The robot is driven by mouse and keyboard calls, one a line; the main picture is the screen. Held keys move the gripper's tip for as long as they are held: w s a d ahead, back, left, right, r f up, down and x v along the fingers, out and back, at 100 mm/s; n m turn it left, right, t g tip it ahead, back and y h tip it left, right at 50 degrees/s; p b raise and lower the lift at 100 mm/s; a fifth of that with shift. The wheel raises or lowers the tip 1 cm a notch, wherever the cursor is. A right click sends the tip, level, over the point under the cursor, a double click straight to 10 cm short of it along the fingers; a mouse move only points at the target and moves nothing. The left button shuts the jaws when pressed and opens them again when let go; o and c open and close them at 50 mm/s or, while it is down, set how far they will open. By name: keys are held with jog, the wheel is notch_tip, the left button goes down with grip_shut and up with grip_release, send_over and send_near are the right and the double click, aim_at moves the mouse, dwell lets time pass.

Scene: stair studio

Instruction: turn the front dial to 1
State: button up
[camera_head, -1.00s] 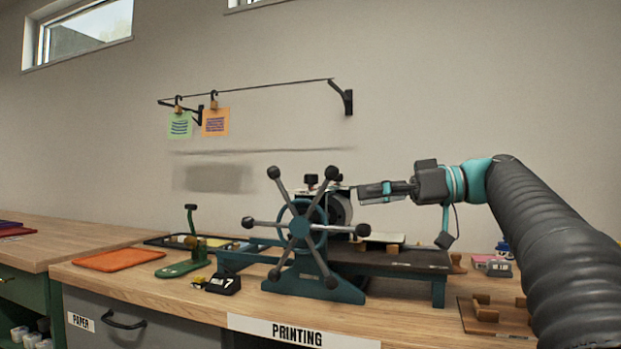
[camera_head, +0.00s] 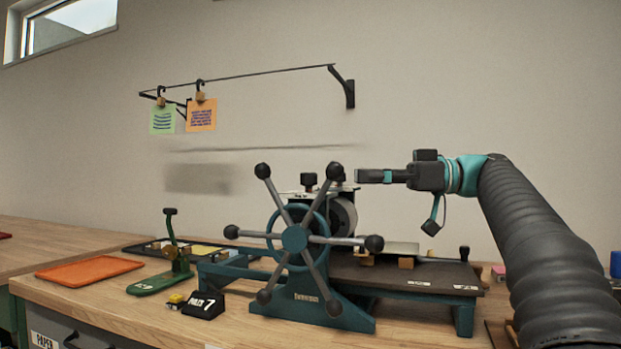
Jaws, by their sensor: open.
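Two black dials stand on top of the printing press: the left one (camera_head: 308,181) looks lower and nearer in the head view, so I take it as the front dial. The other dial (camera_head: 335,173) is just to its right, partly behind a wheel spoke. Their number markings are too small to read. My gripper (camera_head: 362,176) is held level, pointing left, just right of the dials at about their height. It appears apart from them, with nothing visible in it. Its finger gap is hard to see from this side.
The press's spoked hand wheel (camera_head: 294,239) stands in front of the dials, its spokes reaching up beside them. The press bed (camera_head: 400,273) extends right below my gripper. A green stand (camera_head: 160,283), an orange tray (camera_head: 90,271) and a black number block (camera_head: 203,305) sit left.

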aim_at(308, 176)
jog(key=a, duration=1)
jog(key=shift+w+a, duration=0.25)
jog(key=shift+a, duration=0.1)
grip_shut()
